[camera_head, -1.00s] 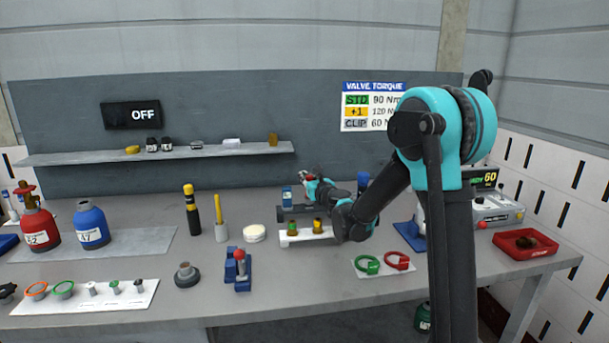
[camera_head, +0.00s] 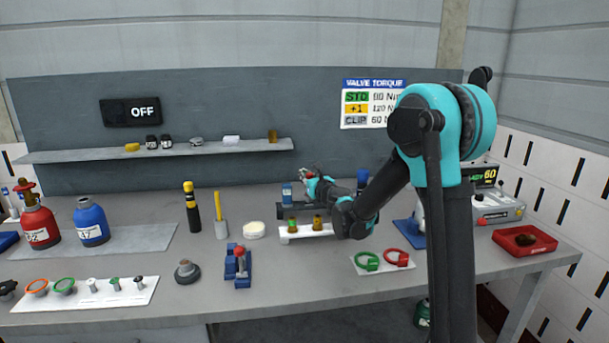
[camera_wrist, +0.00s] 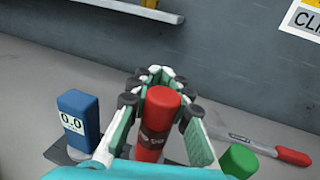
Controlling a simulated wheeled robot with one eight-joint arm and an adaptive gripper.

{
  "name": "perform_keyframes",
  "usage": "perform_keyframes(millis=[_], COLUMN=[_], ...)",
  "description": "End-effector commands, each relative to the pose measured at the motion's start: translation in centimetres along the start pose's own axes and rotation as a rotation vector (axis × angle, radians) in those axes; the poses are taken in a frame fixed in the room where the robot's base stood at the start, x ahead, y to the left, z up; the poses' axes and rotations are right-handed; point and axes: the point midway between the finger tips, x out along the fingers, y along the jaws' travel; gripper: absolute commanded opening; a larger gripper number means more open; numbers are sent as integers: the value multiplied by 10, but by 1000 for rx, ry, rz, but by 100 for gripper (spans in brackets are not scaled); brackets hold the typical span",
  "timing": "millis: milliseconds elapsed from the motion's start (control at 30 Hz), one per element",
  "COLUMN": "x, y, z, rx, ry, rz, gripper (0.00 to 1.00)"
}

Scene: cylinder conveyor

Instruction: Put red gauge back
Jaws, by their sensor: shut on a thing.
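The red gauge (camera_wrist: 158,118) is upright between the fingers of my gripper (camera_wrist: 160,100) in the wrist view. The fingers are shut around its upper part. Its lower end is hidden, so I cannot tell whether it touches the dark rack (camera_head: 290,212). A blue gauge (camera_wrist: 78,115) reading 0.0 stands left of my gripper, apart from it; it also shows in the head view (camera_head: 287,193). In the head view my gripper (camera_head: 305,175) is above the back of the bench, right of the blue gauge.
A green-topped cylinder (camera_wrist: 238,160) and a red-handled tool (camera_wrist: 270,148) are close on the right. A white block (camera_head: 300,236) with small fittings stands in front of the rack. Another blue object (camera_head: 362,178) stands behind my arm. A shelf (camera_head: 160,153) runs along the wall.

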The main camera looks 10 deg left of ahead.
Motion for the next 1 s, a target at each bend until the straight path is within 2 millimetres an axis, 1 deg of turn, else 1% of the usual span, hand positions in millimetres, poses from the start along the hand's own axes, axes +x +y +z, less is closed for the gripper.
perform_keyframes(millis=[1000], x=[0], y=[0], z=[-23], rx=[0], ry=[0], rz=[0], gripper=[0])
